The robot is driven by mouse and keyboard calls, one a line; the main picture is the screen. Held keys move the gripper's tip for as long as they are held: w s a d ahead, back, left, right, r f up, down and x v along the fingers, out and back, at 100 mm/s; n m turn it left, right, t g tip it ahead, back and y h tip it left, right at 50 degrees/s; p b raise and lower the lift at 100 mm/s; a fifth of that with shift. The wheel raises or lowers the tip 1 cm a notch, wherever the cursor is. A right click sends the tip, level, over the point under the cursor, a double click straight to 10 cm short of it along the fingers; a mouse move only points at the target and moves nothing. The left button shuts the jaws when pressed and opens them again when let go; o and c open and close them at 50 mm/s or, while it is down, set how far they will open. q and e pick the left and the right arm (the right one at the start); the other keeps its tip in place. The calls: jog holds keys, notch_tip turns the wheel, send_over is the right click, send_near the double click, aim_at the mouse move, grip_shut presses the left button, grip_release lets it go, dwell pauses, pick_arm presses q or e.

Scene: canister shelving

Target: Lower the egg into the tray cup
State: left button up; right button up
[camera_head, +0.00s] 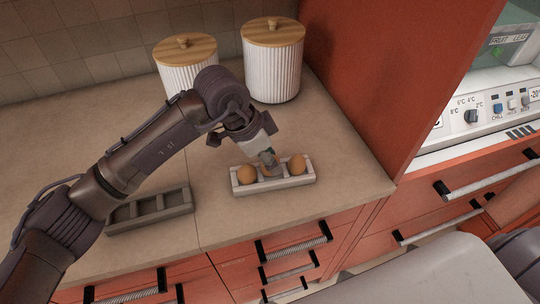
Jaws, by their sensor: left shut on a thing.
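The pale egg tray (275,186) sits on the counter near its front edge. One brown egg (247,175) rests in its left cup and another brown egg (297,164) rests in its right cup. My left gripper (267,160) points down over the middle of the tray and is shut on a third egg (268,171). The fingers hide most of this egg, and I cannot tell whether it touches the cup floor. My right gripper is out of view.
An empty grey tray (151,210) with several compartments lies to the left, partly behind my left arm. Two white ribbed canisters (272,75) (188,76) with wooden lids stand at the back. A red cabinet panel (375,80) bounds the counter on the right.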

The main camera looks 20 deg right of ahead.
pick_arm(q)
jog(key=shift+f, duration=0.2)
jog(key=o, duration=1.2)
jog(key=shift+r, duration=0.1)
